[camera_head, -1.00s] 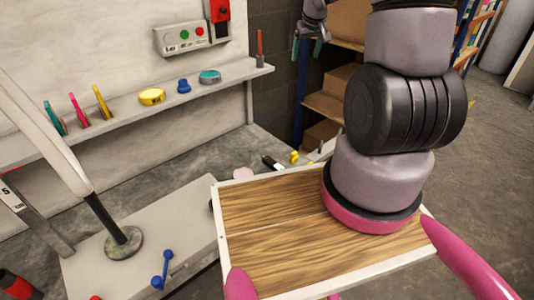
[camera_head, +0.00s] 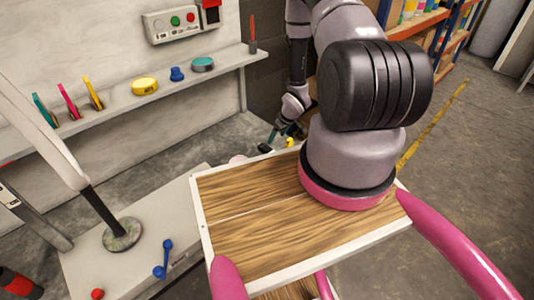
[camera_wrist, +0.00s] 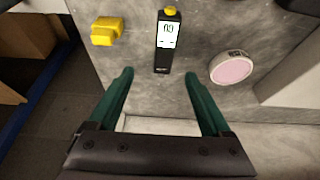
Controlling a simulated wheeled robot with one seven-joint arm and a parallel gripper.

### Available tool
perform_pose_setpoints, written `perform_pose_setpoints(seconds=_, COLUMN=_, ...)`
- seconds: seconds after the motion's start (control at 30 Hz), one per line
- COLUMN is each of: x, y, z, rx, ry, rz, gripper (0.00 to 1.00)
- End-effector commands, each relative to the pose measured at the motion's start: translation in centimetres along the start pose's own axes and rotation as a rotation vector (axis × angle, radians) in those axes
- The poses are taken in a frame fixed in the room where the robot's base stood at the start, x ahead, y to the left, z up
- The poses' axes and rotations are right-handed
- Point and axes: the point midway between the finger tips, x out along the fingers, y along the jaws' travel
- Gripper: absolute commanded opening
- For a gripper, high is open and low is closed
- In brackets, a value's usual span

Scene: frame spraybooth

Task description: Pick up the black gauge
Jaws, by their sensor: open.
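The black gauge (camera_wrist: 167,45) is a slim black block with a white display and a yellow knob at its far end. In the wrist view it lies on the grey floor or slab, just beyond my fingertips and near the line between them. My gripper (camera_wrist: 157,74) is open and empty, with two green fingers spread apart. In the head view the gauge (camera_head: 265,148) shows as a small dark shape, and my gripper (camera_head: 283,132) is close beside it. The head view does not show clearly whether they touch.
A yellow block (camera_wrist: 106,31) lies left of the gauge, and a round pink-faced disc (camera_wrist: 231,68) lies to its right. A pale bench (camera_head: 135,250) holds a blue dumbbell-shaped piece (camera_head: 163,259) and a round stand base (camera_head: 121,234). A shelf (camera_head: 180,85) runs along the wall.

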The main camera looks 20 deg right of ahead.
Motion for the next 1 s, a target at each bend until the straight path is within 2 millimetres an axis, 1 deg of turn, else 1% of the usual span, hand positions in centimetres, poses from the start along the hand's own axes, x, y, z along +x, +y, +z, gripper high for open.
perform_pose_setpoints(seconds=0.2, x=3.5, y=-0.2, z=0.1, rx=-0.002, ry=-0.001, rz=-0.002, gripper=0.82)
perform_pose_setpoints(seconds=0.3, x=4.6, y=-0.2, z=0.1, rx=-0.001, ry=-0.001, rz=-0.001, gripper=0.82)
perform_pose_setpoints(seconds=0.47, x=5.7, y=-0.3, z=0.0, rx=-0.002, ry=-0.001, rz=-0.001, gripper=0.82)
perform_pose_setpoints(seconds=0.63, x=8.2, y=-1.0, z=0.1, rx=-0.002, ry=-0.002, rz=-0.002, gripper=0.82)
perform_pose_setpoints(seconds=0.7, x=9.2, y=-0.9, z=0.1, rx=-0.002, ry=-0.001, rz=-0.001, gripper=0.82)
perform_pose_setpoints(seconds=0.83, x=10.2, y=-0.9, z=0.0, rx=0.000, ry=-0.001, rz=0.000, gripper=0.82)
perform_pose_setpoints(seconds=1.0, x=10.3, y=-0.9, z=0.0, rx=0.001, ry=-0.002, rz=0.000, gripper=0.82)
